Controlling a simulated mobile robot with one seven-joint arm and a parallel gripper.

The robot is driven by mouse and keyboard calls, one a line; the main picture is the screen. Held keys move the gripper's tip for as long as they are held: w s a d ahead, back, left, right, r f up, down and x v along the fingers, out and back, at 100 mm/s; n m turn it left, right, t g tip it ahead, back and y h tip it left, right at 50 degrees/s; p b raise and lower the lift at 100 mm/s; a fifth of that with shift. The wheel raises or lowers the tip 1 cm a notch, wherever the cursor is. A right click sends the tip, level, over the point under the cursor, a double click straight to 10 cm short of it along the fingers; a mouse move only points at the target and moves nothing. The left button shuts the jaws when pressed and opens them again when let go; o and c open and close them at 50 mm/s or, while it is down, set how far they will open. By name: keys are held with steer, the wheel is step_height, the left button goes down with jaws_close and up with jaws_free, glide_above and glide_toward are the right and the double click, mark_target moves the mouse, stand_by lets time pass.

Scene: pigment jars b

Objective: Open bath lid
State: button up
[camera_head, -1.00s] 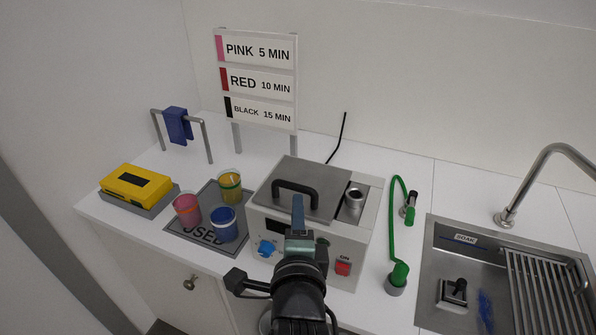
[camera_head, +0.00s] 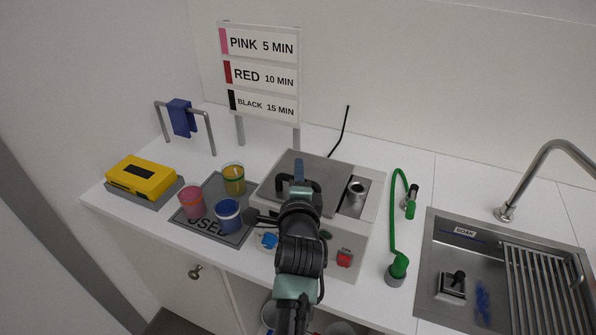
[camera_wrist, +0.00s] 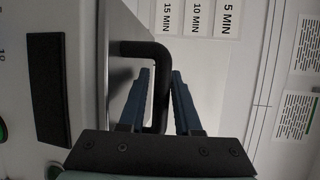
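The bath (camera_head: 360,215) is a white box on the counter with a grey metal lid (camera_head: 318,168), which lies shut in the head view. The lid's black handle (camera_head: 279,182) is partly hidden by my gripper (camera_head: 298,172). In the wrist view, the lid (camera_wrist: 121,78) stands at the left and its handle (camera_wrist: 158,85) reaches out from it. My gripper (camera_wrist: 161,90) has its two blue fingers apart, one on each side of the handle bar. A gap shows between the bar and the right finger.
Pink (camera_head: 192,203), yellow (camera_head: 233,179) and blue (camera_head: 228,217) jars stand on the mat left of the bath. A green hose (camera_head: 393,225) and sink (camera_head: 430,270) lie further right. A timing sign (camera_head: 260,72) stands behind.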

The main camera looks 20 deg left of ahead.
steer(key=shift+w+a, duration=0.15)
steer(key=shift+w, duration=0.15)
jaws_close()
steer(key=shift+f, duration=0.1)
stand_by(1.3)
